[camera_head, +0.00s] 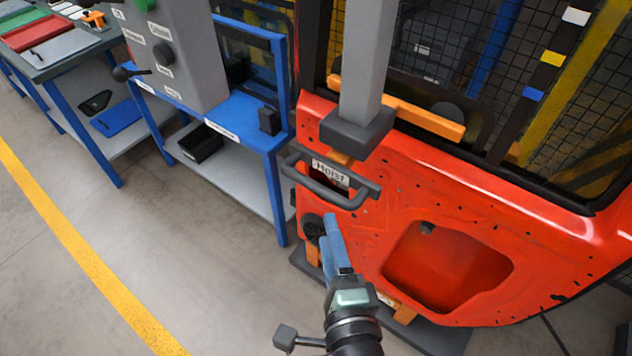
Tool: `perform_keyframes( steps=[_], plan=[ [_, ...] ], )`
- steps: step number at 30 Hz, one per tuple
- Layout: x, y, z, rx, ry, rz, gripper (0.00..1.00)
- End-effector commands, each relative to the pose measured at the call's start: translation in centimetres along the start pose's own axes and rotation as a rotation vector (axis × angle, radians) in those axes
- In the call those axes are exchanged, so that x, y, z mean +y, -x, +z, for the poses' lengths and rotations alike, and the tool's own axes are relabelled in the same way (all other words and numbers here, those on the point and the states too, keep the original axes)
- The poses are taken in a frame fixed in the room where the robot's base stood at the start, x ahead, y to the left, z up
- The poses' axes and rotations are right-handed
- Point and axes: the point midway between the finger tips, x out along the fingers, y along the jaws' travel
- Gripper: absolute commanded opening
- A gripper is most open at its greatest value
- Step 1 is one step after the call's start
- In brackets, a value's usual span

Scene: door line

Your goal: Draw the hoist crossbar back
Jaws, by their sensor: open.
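The hoist crossbar (322,188) is a dark grey bar with bent ends, in front of the red door panel in the middle of the view. A white label (331,172) reading "Hoist" sits just behind it. A light grey vertical hoist post (364,60) with a dark block (357,128) at its foot comes down above the bar. My gripper (330,228) has blue fingers and points up the picture, just below the bar. It is open, appears empty and does not appear to touch the bar. The exact gap in depth is hard to tell.
The red door panel (385,225) stands behind, with an orange bar (420,115) across its top. A blue-framed bench (240,108) with a grey control box (172,50) is at left. Mesh fencing (450,40) is behind. Floor at lower left is clear, with a yellow line (75,245).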

Motion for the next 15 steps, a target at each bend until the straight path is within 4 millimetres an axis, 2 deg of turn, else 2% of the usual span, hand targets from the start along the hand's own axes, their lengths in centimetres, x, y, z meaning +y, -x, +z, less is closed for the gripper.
perform_keyframes(
  steps=[15],
  plan=[
    [-0.4,-9.3,0.1,-0.003,0.009,0.0,0.54]
  ],
)
